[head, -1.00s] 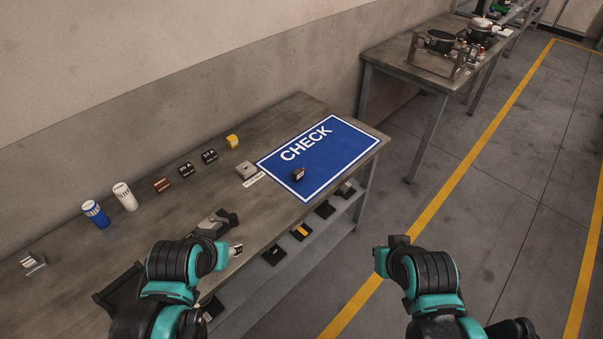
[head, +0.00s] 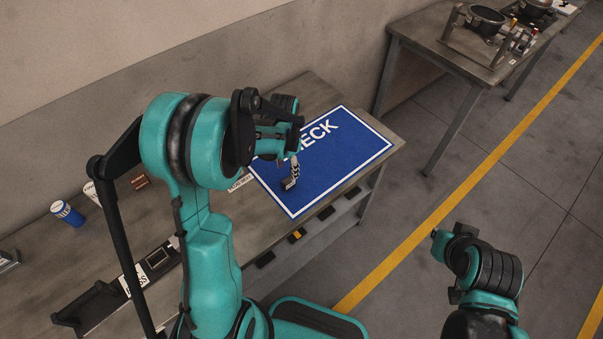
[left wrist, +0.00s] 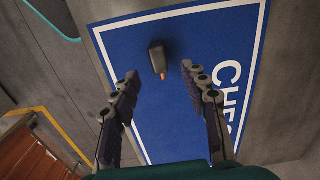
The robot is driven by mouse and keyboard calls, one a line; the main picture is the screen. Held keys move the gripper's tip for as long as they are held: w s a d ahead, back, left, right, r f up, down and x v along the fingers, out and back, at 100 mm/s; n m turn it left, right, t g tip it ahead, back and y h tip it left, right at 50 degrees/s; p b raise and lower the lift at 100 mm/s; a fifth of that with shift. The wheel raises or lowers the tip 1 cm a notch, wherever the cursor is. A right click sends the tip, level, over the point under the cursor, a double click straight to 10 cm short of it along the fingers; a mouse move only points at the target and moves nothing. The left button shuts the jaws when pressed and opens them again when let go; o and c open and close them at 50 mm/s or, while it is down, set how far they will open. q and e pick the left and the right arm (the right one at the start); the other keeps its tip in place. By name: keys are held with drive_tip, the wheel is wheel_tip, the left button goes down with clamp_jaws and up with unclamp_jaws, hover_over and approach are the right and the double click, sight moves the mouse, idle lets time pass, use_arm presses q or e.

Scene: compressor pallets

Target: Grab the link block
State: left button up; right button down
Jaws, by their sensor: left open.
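A small dark block (head: 289,184) lies on the blue CHECK mat (head: 335,165). I take it as the link block, though I read no name on it. In the left wrist view the block (left wrist: 157,57) shows a small orange end. My left gripper (head: 294,168) is over the mat, close to the block. In the left wrist view its two fingers (left wrist: 158,78) are apart, with the block seen between and just beyond the tips and nothing held. My right gripper (head: 440,237) hangs over the floor, right of the table; its fingers are not clear.
A blue cylinder (head: 67,213) and a white one (head: 92,193) stand at the back left of the table, near a brown block (head: 140,182). My left arm hides other table items. Dark pieces lie on the lower shelf (head: 265,259). A second table (head: 430,45) stands behind.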

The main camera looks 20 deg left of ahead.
sight(288, 180)
use_arm(q)
wheel_tip(288, 180, down, 3)
drive_tip(key=shift+s+r+b, duration=0.1)
drive_tip(key=shift+b, duration=0.35)
wheel_tip(288, 180, down, 5)
drive_tip(key=shift+r+b, duration=0.1)
drive_tip(key=shift+b, duration=0.85)
drive_tip(key=shift+d, duration=0.1)
clamp_jaws()
